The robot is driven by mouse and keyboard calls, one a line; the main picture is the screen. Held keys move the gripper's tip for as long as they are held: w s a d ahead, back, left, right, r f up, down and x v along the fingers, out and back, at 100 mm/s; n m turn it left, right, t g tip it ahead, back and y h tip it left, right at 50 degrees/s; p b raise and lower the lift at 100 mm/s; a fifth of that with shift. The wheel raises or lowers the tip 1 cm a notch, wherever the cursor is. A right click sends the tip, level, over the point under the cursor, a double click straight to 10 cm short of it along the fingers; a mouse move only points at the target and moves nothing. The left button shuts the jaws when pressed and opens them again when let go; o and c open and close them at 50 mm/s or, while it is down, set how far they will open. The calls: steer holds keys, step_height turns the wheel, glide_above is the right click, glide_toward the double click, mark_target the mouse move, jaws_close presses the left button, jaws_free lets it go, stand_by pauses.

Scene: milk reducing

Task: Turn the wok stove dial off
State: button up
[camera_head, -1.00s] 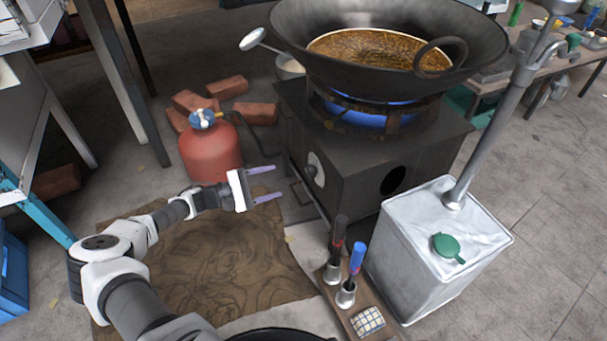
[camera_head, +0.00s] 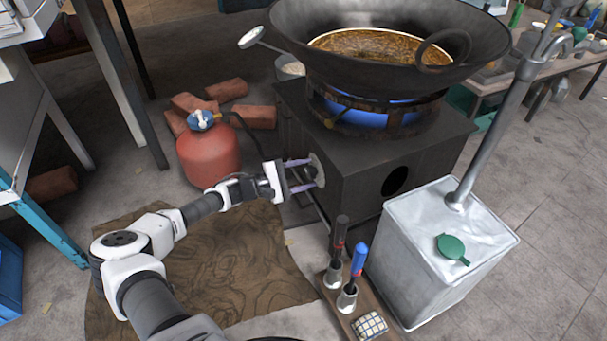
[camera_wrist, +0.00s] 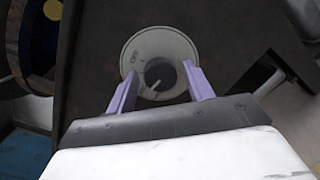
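The wok stove (camera_head: 350,150) is a dark box with a lit blue flame (camera_head: 375,117) under the wok (camera_head: 300,45). Its dial (camera_head: 318,166) has a round pale plate on the stove's left face, partly hidden by my fingers. In the wrist view the dial's plate (camera_wrist: 150,46) shows small markings, and its dark centre has a pale pointer aimed to the lower left. My gripper (camera_head: 311,174) is open, with its purple fingers at the dial. In the wrist view my gripper (camera_wrist: 161,78) has one finger on each side of the dial's centre; I cannot tell whether they touch it.
A red gas cylinder (camera_head: 208,155) stands close behind my gripper, with bricks (camera_head: 227,90) behind it. A metal canister (camera_head: 440,240) and a wooden rack (camera_head: 375,303) with utensils stand at the front right. Brown matting (camera_head: 215,265) lies below my arm.

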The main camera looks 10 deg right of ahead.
steer(key=c, duration=0.8)
steer(key=shift+o, duration=0.2)
steer(key=shift+m, duration=0.3)
steer(key=m, duration=0.3)
steer(key=shift+p, duration=0.35)
steer(key=m+y, duration=0.1)
steer(key=m, duration=0.3)
steer(key=shift+m, duration=0.3)
steer(key=m, duration=0.3)
steer(key=shift+t+p, duration=0.3)
steer(key=shift+t, duration=0.1)
steer(key=shift+s+m+t, duration=0.1)
steer(key=shift+m+t, duration=0.2)
steer(key=shift+m, duration=1.5)
